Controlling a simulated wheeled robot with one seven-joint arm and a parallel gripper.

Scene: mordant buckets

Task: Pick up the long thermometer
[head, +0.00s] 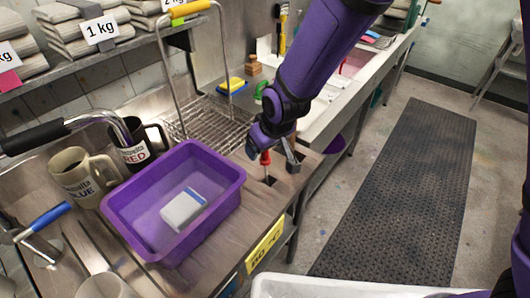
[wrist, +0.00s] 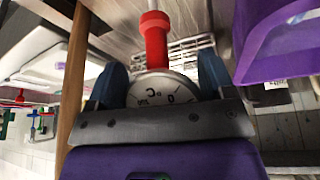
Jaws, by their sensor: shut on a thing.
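The long thermometer has a round white dial marked °C (wrist: 163,90) and a red part. Its red part (head: 265,158) shows in the head view beside my gripper (head: 277,155), above the worktop near its right edge. My gripper is shut on the thermometer. In the wrist view the dial sits between my two blue fingers (wrist: 160,82), and the red part extends away from it. The thermometer's lower end is near a small dark opening in the worktop (head: 270,181); I cannot tell whether it is inside.
A purple tub (head: 222,205) holding a white and blue box (head: 184,209) stands to the left. A wire rack (head: 212,125) is behind. Two mugs, a grey one (head: 80,175) and a black one (head: 138,145), stand further left. The floor with a dark mat (head: 400,190) is right.

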